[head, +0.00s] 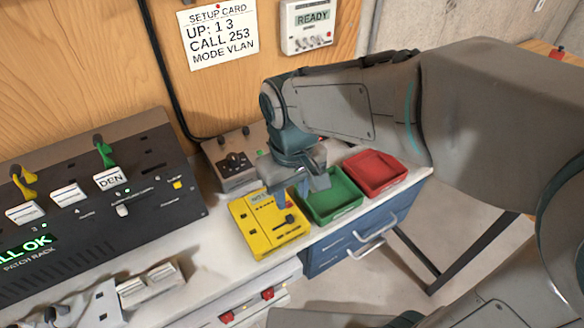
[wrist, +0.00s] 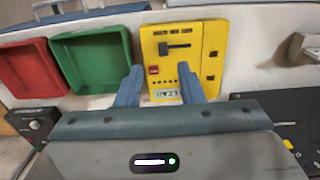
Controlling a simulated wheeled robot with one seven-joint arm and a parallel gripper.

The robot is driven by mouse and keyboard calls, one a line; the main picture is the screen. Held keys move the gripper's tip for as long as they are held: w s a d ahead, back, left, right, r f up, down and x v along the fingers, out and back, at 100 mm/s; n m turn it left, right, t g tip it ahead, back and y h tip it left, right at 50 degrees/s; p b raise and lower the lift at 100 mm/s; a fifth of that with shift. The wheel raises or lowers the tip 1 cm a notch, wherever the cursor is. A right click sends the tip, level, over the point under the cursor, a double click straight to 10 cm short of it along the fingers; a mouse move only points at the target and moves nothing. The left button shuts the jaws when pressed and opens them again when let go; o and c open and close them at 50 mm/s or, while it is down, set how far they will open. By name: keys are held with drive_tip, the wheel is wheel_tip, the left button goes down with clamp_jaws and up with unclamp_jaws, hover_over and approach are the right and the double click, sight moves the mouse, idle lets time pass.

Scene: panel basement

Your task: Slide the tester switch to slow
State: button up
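The yellow tester (head: 242,222) lies on the bench top in front of a small grey box. Its dark slide switch (head: 288,220) sits near the tester's front right. In the wrist view the tester (wrist: 213,35) is upside down, with the black switch knob (wrist: 177,46) in a horizontal slot, a red display and a lettered label below. My gripper (head: 293,196) is over the tester's right side, pointing down. In the wrist view its two blue fingers (wrist: 160,75) are spread apart with nothing between them, short of the switch. Switch position names are too small to read.
A green tray (head: 333,212) and a red tray (head: 375,188) stand right of the tester. The grey box (head: 232,180) stands behind it. The black patch rack (head: 120,225) with levers fills the left. Blue drawers (head: 350,258) sit under the bench.

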wheel_tip(320, 180, up, 8)
drive_tip(key=shift+f, duration=0.2)
idle(0.4)
drive_tip(key=s+d+f+m+t, duration=0.1)
drive_tip(key=d+f+m, duration=0.2)
drive_tip(key=d, duration=0.6)
drive_tip(key=s+d+f+m+t, duration=0.2)
drive_tip(key=d+f+m, duration=0.1)
drive_tip(key=d, duration=0.6)
drive_tip(key=shift+s+d+m, duration=0.15)
drive_tip(key=shift+d+m, duration=0.1)
drive_tip(key=shift+m, duration=0.35)
drive_tip(key=shift+a+f, duration=0.1)
drive_tip(key=shift+a, duration=0.05)
